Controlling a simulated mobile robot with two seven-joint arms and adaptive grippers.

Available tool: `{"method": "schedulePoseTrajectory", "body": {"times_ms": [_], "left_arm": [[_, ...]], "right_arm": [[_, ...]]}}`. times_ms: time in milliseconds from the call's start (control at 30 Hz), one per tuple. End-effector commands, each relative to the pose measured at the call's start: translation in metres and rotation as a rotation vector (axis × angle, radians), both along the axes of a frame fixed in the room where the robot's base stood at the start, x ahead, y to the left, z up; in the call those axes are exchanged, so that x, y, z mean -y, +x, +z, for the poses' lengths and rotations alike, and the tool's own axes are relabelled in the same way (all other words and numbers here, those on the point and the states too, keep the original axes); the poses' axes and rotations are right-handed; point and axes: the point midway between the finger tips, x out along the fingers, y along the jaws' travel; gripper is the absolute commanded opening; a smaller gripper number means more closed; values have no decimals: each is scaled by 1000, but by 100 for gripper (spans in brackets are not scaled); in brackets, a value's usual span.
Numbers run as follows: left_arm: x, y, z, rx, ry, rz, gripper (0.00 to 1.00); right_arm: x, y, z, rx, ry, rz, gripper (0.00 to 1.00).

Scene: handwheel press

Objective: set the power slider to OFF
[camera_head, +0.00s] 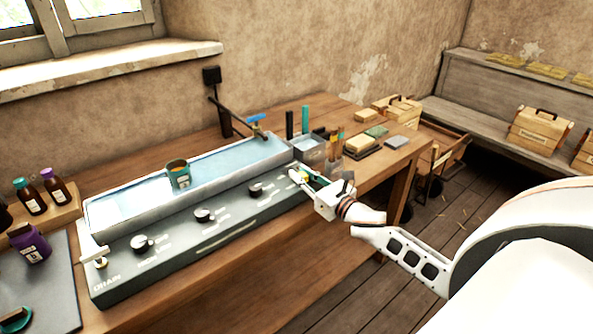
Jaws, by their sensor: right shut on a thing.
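The control panel (180,238) is a dark grey sloped front below a long water trough, with several black-and-white knobs along it. My right gripper (303,178) reaches in from the right and is shut at the panel's right end. A small yellowish piece (296,174) shows at its fingertips; I take it for the power slider's knob. The fingers and gripper body cover most of the slider and its markings, so its setting cannot be read. My left gripper is not in view.
The trough (130,205) holds water and a small teal tin (178,174). A white lever with a brass knob (100,262) sits at the panel's left end. Blocks, brushes and a grey bin (309,151) stand close behind my right gripper. The bench front (250,285) is clear.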

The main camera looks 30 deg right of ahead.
Motion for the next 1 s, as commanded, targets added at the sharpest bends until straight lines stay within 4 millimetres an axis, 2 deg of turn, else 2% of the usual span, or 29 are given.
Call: {"method": "schedulePoseTrajectory", "body": {"times_ms": [267, 300, 333, 367, 767, 867, 1000], "left_arm": [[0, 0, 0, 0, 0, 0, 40], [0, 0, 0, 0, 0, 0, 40], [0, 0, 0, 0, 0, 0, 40], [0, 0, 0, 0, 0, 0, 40], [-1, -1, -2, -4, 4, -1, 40], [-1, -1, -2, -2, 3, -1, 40], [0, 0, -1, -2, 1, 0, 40]], "right_arm": [[-1, -2, -2, -2, 0, 2, 0], [-1, -2, -2, -2, 0, 2, 27], [-1, -2, -2, -2, 0, 2, 35], [-1, -2, -2, -2, 0, 2, 38], [0, -5, -2, -2, 0, 2, 38], [0, -14, -2, -3, 0, 2, 38], [2, -35, -3, -5, 0, 2, 38]]}}
